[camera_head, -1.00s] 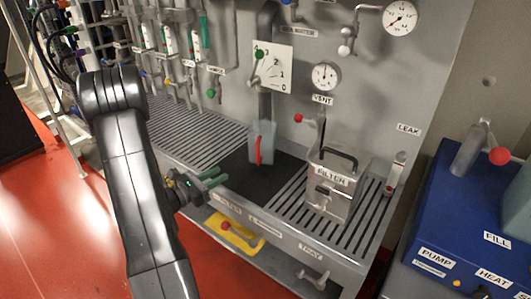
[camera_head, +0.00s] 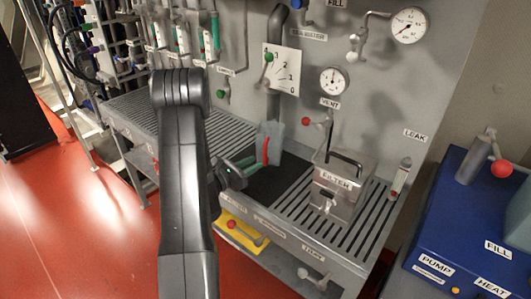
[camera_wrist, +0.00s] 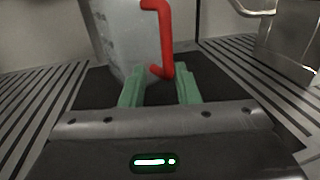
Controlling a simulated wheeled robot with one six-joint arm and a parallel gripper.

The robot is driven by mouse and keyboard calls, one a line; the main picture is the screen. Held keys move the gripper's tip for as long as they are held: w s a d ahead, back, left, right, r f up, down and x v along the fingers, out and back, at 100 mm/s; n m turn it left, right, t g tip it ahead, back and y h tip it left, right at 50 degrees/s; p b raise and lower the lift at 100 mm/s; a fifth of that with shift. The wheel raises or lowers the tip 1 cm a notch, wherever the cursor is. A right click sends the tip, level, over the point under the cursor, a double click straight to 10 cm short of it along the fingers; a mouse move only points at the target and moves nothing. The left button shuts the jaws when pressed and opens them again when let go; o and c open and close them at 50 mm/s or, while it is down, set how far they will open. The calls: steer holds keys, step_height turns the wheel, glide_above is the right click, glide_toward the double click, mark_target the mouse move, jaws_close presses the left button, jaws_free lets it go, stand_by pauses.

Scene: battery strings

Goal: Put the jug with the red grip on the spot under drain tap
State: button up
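The pale grey jug (camera_head: 266,136) with the red grip (camera_head: 265,151) stands upright on a dark mat (camera_head: 280,183) on the slatted bench. In the wrist view its body (camera_wrist: 121,35) is ahead, and the red grip (camera_wrist: 166,40) faces me. My gripper (camera_head: 247,162) is close in front of the jug; its green fingers (camera_wrist: 160,88) are apart, with the red grip's lower end just beyond the gap. I see nothing held between them. No label that I can read names the drain tap, and I cannot tell which fitting it is.
A metal filter box (camera_head: 338,187) with a dark handle stands right of the mat. A wide grey pipe (camera_head: 276,50) comes down behind the jug. The slatted bench left of the mat (camera_head: 140,108) looks clear. A blue pump unit (camera_head: 455,220) is at the right.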

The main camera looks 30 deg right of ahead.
jaws_close()
jaws_free()
